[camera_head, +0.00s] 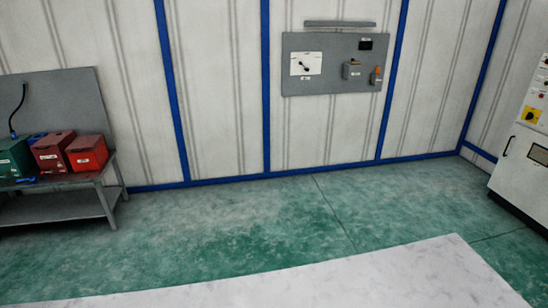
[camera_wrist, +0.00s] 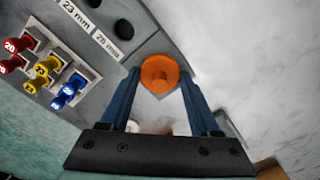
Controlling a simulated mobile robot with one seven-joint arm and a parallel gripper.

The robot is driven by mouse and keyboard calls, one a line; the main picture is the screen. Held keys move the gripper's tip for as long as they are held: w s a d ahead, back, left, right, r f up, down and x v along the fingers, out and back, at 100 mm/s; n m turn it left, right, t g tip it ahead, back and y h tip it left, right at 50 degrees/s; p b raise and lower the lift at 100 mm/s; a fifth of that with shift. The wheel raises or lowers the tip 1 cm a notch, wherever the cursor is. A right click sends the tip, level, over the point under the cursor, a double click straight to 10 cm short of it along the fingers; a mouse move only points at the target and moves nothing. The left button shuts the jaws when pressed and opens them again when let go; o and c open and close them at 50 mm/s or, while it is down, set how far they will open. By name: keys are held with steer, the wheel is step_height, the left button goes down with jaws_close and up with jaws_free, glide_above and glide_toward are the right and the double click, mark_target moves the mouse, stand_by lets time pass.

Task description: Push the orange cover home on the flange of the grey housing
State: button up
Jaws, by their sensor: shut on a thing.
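In the wrist view, the orange cover (camera_wrist: 159,74) shows as a round piece between the blue fingertips of my gripper (camera_wrist: 160,82). My gripper is shut on it. A grey surface lies just beyond the cover, at its upper edge; I cannot tell whether the two touch. I cannot make out the grey housing or its flange for certain in either view. The head view shows neither my gripper nor the cover.
In the wrist view, a grey board (camera_wrist: 128,60) with "23 mm" and "26 mm" labels, black round parts and red, yellow and blue pegs (camera_wrist: 70,91) lies left. A pale marbled surface (camera_wrist: 265,60) is right. The head view shows a bench (camera_head: 60,184) with boxes and open green floor (camera_head: 240,225).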

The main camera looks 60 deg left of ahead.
stand_by(0.3)
steer(key=o, duration=1.3)
steer(key=shift+o, duration=0.2)
step_height(320, 180, up, 7)
steer(key=p, duration=0.7)
